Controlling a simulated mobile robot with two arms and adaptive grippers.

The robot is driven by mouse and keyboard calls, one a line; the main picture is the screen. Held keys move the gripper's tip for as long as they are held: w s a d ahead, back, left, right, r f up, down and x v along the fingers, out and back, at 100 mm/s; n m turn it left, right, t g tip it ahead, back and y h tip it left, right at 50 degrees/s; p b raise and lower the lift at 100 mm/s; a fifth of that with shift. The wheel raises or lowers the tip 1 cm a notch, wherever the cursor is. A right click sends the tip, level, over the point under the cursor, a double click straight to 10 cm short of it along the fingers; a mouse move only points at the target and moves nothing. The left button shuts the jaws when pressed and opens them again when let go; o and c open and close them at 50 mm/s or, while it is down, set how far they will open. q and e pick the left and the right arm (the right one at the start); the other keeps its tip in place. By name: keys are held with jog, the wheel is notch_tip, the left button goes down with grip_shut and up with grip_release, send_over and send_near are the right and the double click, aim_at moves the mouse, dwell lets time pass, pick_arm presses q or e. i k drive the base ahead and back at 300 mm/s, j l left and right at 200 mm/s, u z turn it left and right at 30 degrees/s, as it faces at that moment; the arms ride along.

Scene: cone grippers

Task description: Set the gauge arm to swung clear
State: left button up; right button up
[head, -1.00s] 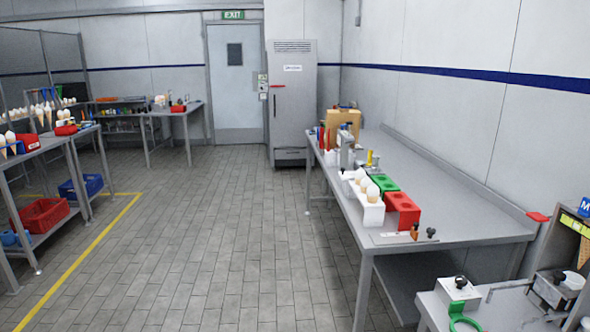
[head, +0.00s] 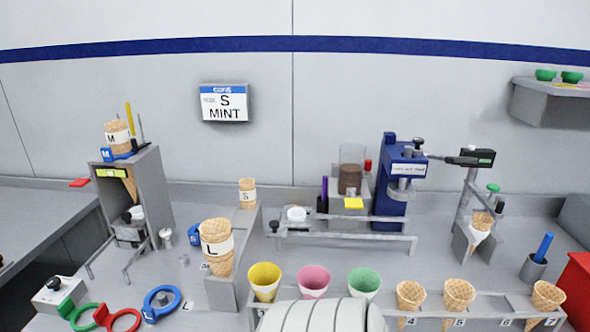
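No part is clearly labelled as the gauge arm. A black-tipped arm (head: 455,160) reaches left from a grey post with a small black display box (head: 477,157) at the right of the bench. Below it, a cone (head: 480,226) sits in a grey stand. A grey bar with a black knob (head: 275,229) runs across the middle of the bench. I cannot tell which of these is the gauge arm, or its setting. Neither of my grippers is in view.
A row of coloured cups and cones, including a pink cup (head: 313,281), lines the bench front. A large L cone (head: 216,246) stands left of it. A blue press (head: 392,180) stands behind. Coloured rings, one blue (head: 162,304), lie lower left. A red box (head: 577,290) is at right.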

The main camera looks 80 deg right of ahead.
aim_at(496, 211)
jog(key=z, duration=3.7)
